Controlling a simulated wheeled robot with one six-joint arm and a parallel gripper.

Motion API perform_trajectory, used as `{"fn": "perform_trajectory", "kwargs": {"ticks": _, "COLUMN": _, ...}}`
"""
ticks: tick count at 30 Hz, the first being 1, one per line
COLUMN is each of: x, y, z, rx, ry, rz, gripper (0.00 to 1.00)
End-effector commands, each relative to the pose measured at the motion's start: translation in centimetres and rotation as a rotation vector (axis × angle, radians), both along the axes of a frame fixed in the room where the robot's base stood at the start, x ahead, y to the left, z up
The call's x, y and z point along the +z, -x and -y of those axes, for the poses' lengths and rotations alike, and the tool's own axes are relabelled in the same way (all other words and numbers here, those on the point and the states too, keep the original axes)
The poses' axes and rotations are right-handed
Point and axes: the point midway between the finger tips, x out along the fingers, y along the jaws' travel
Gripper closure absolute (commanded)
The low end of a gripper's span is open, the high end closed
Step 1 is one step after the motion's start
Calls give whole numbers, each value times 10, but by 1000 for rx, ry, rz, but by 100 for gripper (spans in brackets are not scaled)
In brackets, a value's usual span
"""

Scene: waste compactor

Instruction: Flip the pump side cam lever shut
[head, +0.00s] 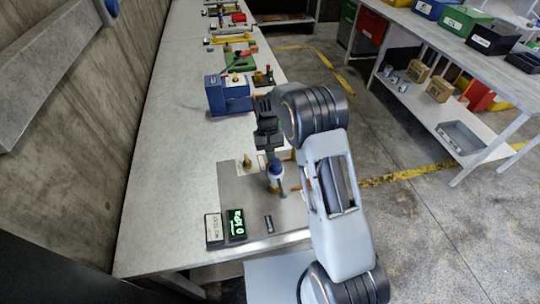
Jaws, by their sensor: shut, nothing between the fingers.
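My gripper (272,150) hangs over the near end of the bench, shut and empty, pointing down. Just below its fingertips is a white fitting with a blue top (276,171), standing on the grey plate (236,190). I cannot tell whether the gripper touches it. Small orange arms (295,188) show beside the fitting, partly hidden by my arm. I cannot make out which part is the pump side cam lever, nor its position. A small brass fitting (246,162) stands to the left on a pale square.
A display with green digits (236,225) and a pale labelled block (214,229) sit at the plate's near-left corner. A blue box-like device (229,94) stands farther back. A concrete wall is on the left. Shelving with bins is on the right, across open floor.

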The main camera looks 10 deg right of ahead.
Motion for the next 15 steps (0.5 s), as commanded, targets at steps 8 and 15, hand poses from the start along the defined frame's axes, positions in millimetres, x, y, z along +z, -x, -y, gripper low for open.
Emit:
{"fn": "perform_trajectory", "kwargs": {"ticks": 8, "x": 0, "y": 0, "z": 0, "rx": 0, "ry": 0, "rz": 0, "gripper": 100}}
{"fn": "perform_trajectory", "kwargs": {"ticks": 15, "x": 20, "y": -9, "z": 0, "rx": 0, "ry": 0, "rz": 4, "gripper": 100}}
